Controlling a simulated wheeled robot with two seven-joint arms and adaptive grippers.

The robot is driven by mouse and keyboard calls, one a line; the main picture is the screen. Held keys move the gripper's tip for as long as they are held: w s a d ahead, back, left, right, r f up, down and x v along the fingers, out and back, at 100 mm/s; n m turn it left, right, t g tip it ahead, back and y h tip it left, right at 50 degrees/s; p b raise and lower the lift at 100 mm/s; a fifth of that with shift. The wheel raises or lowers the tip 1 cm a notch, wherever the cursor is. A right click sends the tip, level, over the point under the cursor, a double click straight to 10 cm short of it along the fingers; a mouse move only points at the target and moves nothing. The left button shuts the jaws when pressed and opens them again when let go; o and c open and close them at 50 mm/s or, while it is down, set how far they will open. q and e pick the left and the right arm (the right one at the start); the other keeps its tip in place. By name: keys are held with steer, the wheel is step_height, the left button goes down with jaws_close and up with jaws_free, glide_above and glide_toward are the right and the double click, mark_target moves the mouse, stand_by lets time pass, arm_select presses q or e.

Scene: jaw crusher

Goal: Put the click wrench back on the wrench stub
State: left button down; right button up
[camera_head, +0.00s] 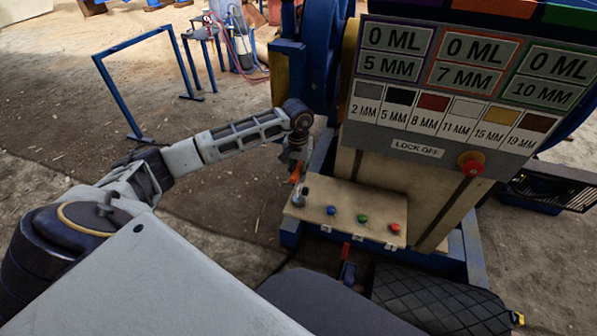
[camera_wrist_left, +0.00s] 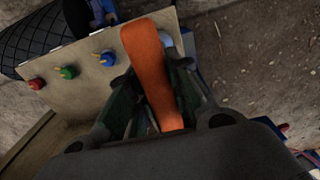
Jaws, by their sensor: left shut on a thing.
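The click wrench shows as an orange handle (camera_wrist_left: 152,70) in the wrist view, gripped between the fingers of my left gripper (camera_wrist_left: 150,112). In the head view, my left gripper (camera_head: 295,163) points down over the left end of a beige button panel (camera_head: 345,205), and a bit of orange shows under it. The wrench's working end is hidden. I cannot make out the wrench stub for certain; a dark post and a pale round part by the panel's left end are partly covered by the gripper and handle. My right gripper is not in view.
The panel carries blue, green and red buttons (camera_head: 363,218). Behind it stands the crusher with a large sign board (camera_head: 440,90) and a red-yellow lock-off knob (camera_head: 471,163). A blue frame (camera_head: 140,50) stands at the back left. Dirt floor lies open left of the panel.

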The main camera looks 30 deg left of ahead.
arm_select(q)
steer(key=shift+r, duration=0.1)
steer(key=c, duration=1.2)
jaws_free()
steer(key=shift+c, duration=0.2)
steer(key=shift+a+r, duration=0.1)
steer(key=shift+r, duration=5.85)
steer(key=shift+r, duration=0.15)
step_height(320, 180, up, 9)
steer(key=p, duration=0.9)
steer(key=shift+r+p, duration=0.4)
steer(key=shift+p, duration=0.15)
steer(key=shift+f, duration=0.1)
